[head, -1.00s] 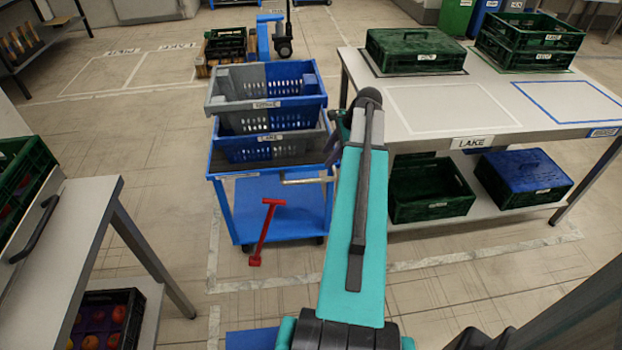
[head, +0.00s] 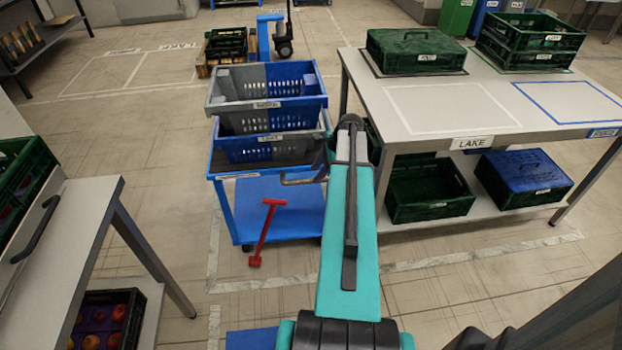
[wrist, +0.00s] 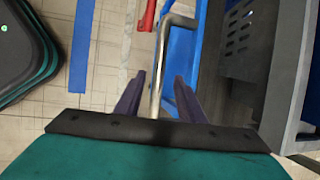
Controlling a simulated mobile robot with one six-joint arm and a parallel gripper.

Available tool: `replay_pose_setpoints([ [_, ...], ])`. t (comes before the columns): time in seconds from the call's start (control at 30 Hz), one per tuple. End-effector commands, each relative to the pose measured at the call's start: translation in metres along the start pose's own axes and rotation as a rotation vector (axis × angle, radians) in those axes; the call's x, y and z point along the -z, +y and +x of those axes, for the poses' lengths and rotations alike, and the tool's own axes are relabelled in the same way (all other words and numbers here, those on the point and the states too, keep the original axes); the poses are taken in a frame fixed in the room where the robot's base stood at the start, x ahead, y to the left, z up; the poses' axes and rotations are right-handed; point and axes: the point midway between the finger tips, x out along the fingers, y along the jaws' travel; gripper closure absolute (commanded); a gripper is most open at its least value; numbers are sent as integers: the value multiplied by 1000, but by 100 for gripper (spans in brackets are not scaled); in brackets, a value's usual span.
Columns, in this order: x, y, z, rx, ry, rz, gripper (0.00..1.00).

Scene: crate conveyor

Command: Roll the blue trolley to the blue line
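The blue trolley (head: 240,208) stands on the floor left of the table, with crates on its upper deck. Its metal push handle (head: 297,182) points toward my arm. In the wrist view the handle (wrist: 158,60) runs between the two dark fingers of my gripper (wrist: 158,95). The gripper is open, with a gap on each side of the bar. A blue floor strip (wrist: 82,45) shows left of the handle in the wrist view. A blue patch (head: 251,340) shows at the bottom of the head view.
A red T-shaped bar (head: 264,230) is at the trolley's near side. A table (head: 440,110) with green crates stands close on the right, and a grey bench (head: 65,225) on the left. Floor between trolley and bench is clear.

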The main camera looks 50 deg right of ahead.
Motion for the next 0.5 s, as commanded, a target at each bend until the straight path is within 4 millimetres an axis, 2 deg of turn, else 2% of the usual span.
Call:
replay_pose_setpoints([
  [0.23, 0, 0, 27, -1, -1, 0, 64],
  [0.5, 0, 0, 35, 0, 0, 0, 64],
])
